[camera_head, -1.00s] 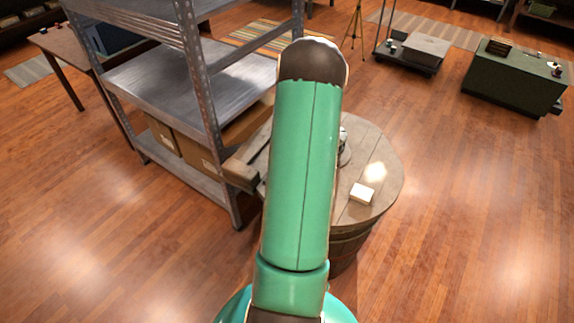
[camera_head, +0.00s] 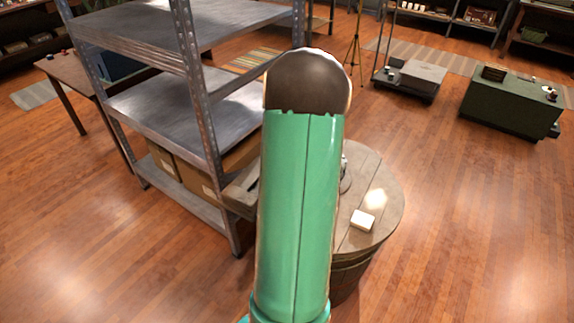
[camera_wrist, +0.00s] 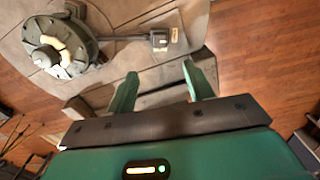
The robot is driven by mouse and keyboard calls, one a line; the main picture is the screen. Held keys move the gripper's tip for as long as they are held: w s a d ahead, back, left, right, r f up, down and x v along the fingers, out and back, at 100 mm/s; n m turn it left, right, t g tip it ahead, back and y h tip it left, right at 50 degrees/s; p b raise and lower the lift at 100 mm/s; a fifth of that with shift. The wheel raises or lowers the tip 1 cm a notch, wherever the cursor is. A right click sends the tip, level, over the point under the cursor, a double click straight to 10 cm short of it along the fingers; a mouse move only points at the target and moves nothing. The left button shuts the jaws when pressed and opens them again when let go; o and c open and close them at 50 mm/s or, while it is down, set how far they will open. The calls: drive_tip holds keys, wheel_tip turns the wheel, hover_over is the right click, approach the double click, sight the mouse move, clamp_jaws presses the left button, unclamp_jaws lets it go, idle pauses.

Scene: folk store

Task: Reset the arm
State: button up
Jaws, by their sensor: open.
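My gripper (camera_wrist: 160,92) shows in the wrist view with its two green fingers apart and nothing between them. It is above the edge of a round wooden barrel top (camera_wrist: 200,22). In the head view my green arm link stands upright in the middle and hides the gripper and part of the barrel top (camera_head: 384,200).
A grey round device (camera_wrist: 62,47) with an arm lies on the barrel top. A small white block (camera_head: 363,220) sits there too. A metal shelf (camera_head: 165,108) with cardboard boxes (camera_head: 195,178) stands left. A green cabinet (camera_head: 512,105) stands far right.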

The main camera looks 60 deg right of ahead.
idle(0.3)
drive_tip(key=w+a+r+t+h, duration=0.1)
drive_tip(key=w+a+r, duration=0.35)
drive_tip(key=a, duration=0.35)
drive_tip(key=w+a+r+n, duration=0.1)
drive_tip(key=w+a+r, duration=0.2)
drive_tip(key=a+r, duration=0.35)
drive_tip(key=w+a+r+t+h, duration=0.1)
drive_tip(key=w+a+r, duration=0.3)
drive_tip(key=a, duration=0.5)
drive_tip(key=s+a+r+t, duration=0.1)
drive_tip(key=s+a, duration=0.1)
drive_tip(key=a, duration=0.6)
drive_tip(key=s+a+r+n+t+y, duration=0.1)
drive_tip(key=s+a+r, duration=0.1)
drive_tip(key=a, duration=0.7)
drive_tip(key=s+a+r+t+y, duration=0.1)
drive_tip(key=s+a, duration=0.3)
drive_tip(key=a, duration=0.4)
drive_tip(key=shift+a+r+n+t, duration=0.3)
drive_tip(key=shift+a+r, duration=0.05)
drive_tip(key=shift+r, duration=0.2)
drive_tip(key=c, duration=0.3)
drive_tip(key=shift+c, duration=0.2)
